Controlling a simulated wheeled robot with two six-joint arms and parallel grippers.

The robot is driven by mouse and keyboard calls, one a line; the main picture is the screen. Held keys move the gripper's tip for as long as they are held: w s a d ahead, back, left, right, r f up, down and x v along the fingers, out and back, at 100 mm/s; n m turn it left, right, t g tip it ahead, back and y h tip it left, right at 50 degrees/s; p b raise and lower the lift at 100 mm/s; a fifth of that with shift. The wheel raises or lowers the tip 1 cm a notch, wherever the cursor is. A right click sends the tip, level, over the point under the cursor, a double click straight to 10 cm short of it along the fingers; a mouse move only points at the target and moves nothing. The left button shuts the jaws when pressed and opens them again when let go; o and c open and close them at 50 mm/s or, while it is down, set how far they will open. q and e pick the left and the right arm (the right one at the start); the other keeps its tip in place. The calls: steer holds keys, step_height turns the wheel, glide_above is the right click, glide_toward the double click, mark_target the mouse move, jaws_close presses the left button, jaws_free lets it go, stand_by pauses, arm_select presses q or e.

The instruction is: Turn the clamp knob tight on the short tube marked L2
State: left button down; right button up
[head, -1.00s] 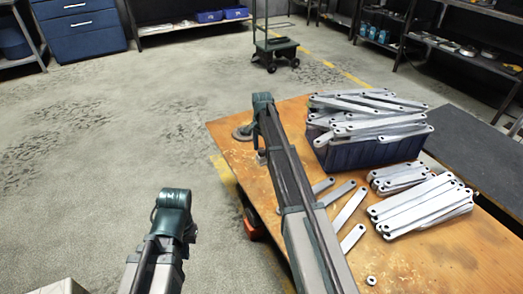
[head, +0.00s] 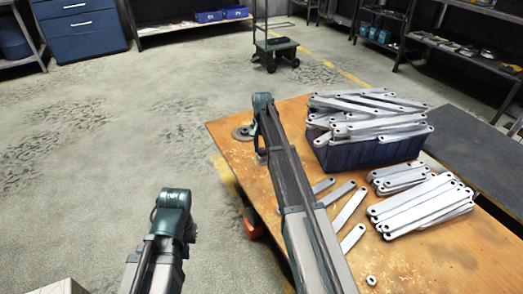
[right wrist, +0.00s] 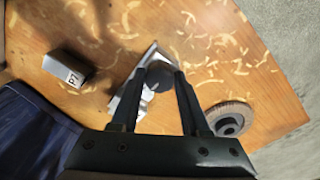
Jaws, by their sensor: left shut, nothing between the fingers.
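In the right wrist view my right gripper (right wrist: 162,74) has its fingertips on either side of a dark round knob (right wrist: 160,78), and appears shut on it. A silvery metal piece (right wrist: 131,99) lies beside and partly behind the knob and the left finger. I cannot make out a tube marked L2. A small grey block (right wrist: 68,72) with a white tag reading P7 stands apart to the left. In the head view my right arm hides its gripper and the knob. My left arm shows at the lower left, but its gripper is out of sight.
A round grey disc (right wrist: 229,118) lies close to the right finger; it also shows in the head view (head: 243,132). A blue bin (head: 368,152) heaped with brackets stands on the wooden table (head: 430,262). Bracket stacks (head: 422,206) and loose brackets (head: 350,207) lie in front.

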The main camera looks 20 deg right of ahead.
jaws_close()
steer(key=m, duration=0.3)
steer(key=shift+m, duration=0.4)
steer(key=m, duration=1.4)
